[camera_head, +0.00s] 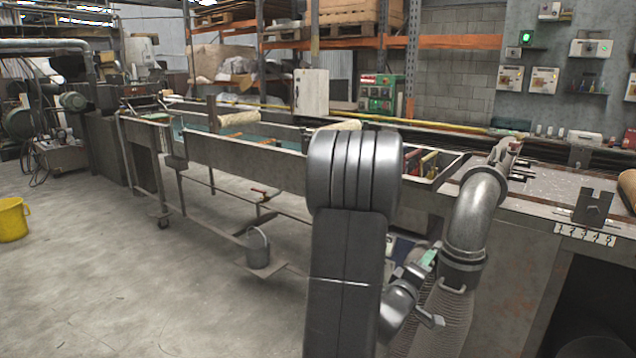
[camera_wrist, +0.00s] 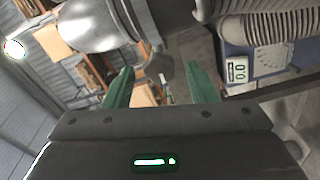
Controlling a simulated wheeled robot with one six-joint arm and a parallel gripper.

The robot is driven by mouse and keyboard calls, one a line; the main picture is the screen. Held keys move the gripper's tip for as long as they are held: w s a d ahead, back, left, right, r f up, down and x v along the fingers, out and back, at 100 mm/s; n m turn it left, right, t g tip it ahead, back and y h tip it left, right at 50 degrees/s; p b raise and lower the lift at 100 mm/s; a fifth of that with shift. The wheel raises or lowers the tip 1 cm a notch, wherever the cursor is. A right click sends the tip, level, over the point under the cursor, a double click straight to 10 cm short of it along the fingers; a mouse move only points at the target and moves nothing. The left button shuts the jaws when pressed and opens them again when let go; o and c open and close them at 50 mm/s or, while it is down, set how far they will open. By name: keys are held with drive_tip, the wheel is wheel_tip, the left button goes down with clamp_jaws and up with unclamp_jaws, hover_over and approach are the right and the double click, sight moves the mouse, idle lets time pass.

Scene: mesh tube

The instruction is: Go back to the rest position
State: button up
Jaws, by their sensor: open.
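My gripper shows in the wrist view (camera_wrist: 160,90), with two green fingers apart and nothing between them. In the head view my dark arm link (camera_head: 350,250) stands upright in the middle foreground. The wrist end of my arm (camera_head: 405,290) shows to its right, low beside the large metal pipe; the fingers are too small to make out clearly there. The wrist view is tilted, and the pipe (camera_wrist: 95,25) fills its upper left, close to the gripper.
A large bent metal pipe (camera_head: 475,215) with a ribbed hose stands close to the wrist. A long metal trough (camera_head: 260,160) runs behind my arm. A bucket (camera_head: 258,248) sits on its lower frame. A yellow bucket (camera_head: 13,219) stands at far left. The left floor is mostly open.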

drive_tip(key=v, duration=1.1)
drive_tip(key=x, duration=1.4)
drive_tip(key=shift+w+d+f+m, duration=0.15)
drive_tip(key=shift+w+d+m, duration=0.05)
drive_tip(key=shift+w+m, duration=0.1)
drive_tip(key=shift+s+a+m+b, duration=0.1)
drive_tip(key=shift+s+m+b, duration=0.05)
drive_tip(key=shift+m+b, duration=0.55)
drive_tip(key=m, duration=0.2)
drive_tip(key=shift+m+b, duration=0.3)
drive_tip(key=shift+b, duration=0.05)
drive_tip(key=m+b, duration=0.2)
drive_tip(key=m, duration=0.4)
drive_tip(key=m+b, duration=0.2)
drive_tip(key=m, duration=0.3)
drive_tip(key=shift+b, duration=0.3)
drive_tip(key=m+b, duration=0.2)
drive_tip(key=m, duration=0.3)
drive_tip(key=shift+m, duration=0.4)
